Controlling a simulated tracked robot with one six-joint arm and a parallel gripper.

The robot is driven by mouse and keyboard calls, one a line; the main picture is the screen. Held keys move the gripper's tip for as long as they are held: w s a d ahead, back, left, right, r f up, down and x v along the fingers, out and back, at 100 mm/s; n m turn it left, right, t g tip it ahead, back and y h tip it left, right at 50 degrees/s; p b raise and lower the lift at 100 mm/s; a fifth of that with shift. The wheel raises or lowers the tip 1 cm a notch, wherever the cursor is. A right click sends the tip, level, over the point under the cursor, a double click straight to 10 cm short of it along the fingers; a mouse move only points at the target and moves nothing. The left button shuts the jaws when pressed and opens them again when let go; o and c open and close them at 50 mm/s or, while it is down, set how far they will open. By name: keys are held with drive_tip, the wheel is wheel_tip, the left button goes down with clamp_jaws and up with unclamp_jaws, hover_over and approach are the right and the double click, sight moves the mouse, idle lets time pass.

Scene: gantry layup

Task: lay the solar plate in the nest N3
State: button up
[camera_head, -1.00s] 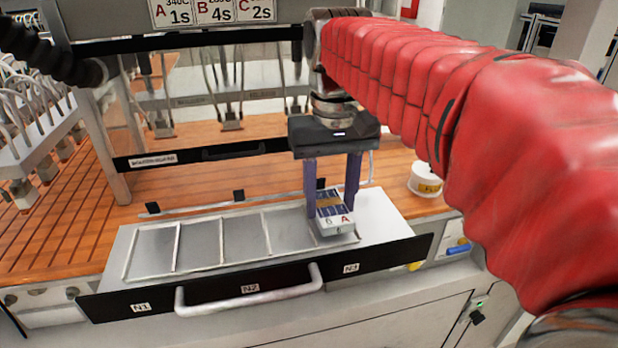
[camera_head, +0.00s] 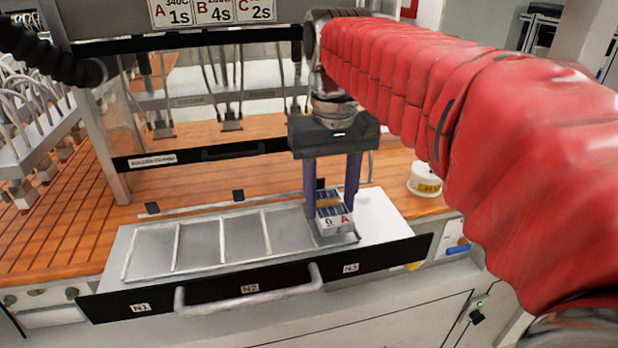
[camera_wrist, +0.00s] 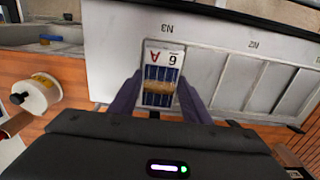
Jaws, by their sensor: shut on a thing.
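The solar plate (camera_head: 333,213) is a small block with blue cells, a tan band and a white end marked "A". It also shows in the wrist view (camera_wrist: 162,75), with "A" and "6" on its white end. My gripper (camera_head: 333,200) points down and is shut on the plate, one purple finger on each side; the fingers also show in the wrist view (camera_wrist: 160,98). The plate is at the right end of the tray (camera_head: 385,222), near the N3 label (camera_head: 351,268). I cannot tell whether its underside touches the tray.
The black tray front carries N1 (camera_head: 140,307) and N2 (camera_head: 250,288) labels and a pale handle (camera_head: 250,303). Thin ribs divide the empty tray bays to the left. A white tape roll (camera_head: 425,180) stands on the wooden bench at right. A gantry frame (camera_head: 103,145) rises behind.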

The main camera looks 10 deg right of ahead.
sight(330, 207)
drive_tip(key=shift+f, duration=0.75)
drive_tip(key=o, duration=1.4)
drive_tip(key=shift+f, duration=0.1)
drive_tip(key=shift+r, duration=3.8)
